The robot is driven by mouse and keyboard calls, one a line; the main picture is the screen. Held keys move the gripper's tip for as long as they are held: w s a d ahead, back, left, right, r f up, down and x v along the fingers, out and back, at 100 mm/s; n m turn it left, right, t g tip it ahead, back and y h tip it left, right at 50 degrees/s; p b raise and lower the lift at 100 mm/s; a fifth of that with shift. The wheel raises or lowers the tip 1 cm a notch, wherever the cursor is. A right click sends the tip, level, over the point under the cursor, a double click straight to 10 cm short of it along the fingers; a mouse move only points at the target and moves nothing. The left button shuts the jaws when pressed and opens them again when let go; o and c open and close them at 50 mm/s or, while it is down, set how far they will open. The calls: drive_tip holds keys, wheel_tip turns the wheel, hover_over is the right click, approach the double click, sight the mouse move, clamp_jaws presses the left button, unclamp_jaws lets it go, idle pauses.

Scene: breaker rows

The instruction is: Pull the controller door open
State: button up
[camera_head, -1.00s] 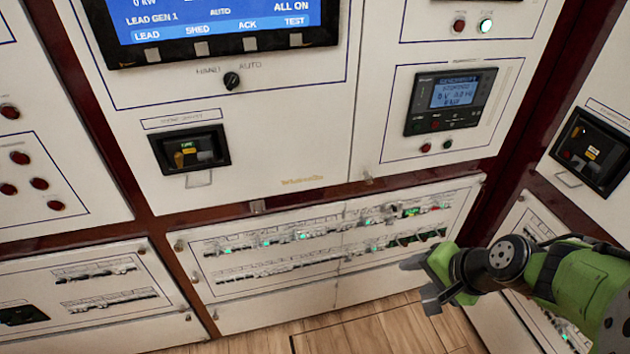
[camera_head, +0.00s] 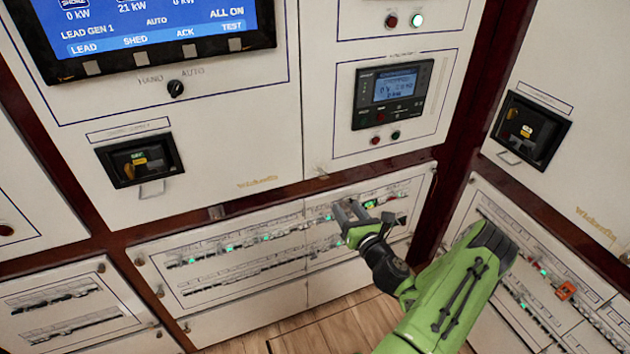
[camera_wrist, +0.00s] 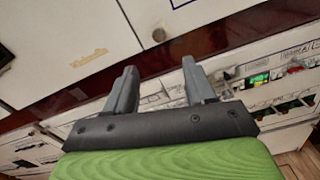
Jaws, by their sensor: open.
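The controller door is a white panel (camera_head: 350,150) with a blue outline, carrying a dark controller (camera_head: 393,95) with a small lit screen. It looks shut, flush with the panel on its left. A small knob (camera_head: 322,172) is at its lower left corner; the knob also shows in the wrist view (camera_wrist: 159,35), above and between my fingertips. My gripper (camera_head: 349,209) is open and empty, below the knob and in front of the lower breaker panel. In the wrist view my two grey fingers (camera_wrist: 158,68) point up toward the red-brown frame strip, apart from the knob.
The lower panel (camera_head: 240,290) has breaker rows with green lights. A large screen panel (camera_head: 150,30) and a breaker window (camera_head: 140,160) stand left. Another cabinet (camera_head: 570,60) stands right at an angle. Wooden floor (camera_head: 350,325) lies below.

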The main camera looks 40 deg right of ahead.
sight(325, 177)
drive_tip(key=p+x, duration=0.1)
drive_tip(key=x, duration=1.2)
drive_tip(key=shift+w, duration=0.35)
drive_tip(key=shift+c, duration=0.2)
clamp_jaws()
idle(0.3)
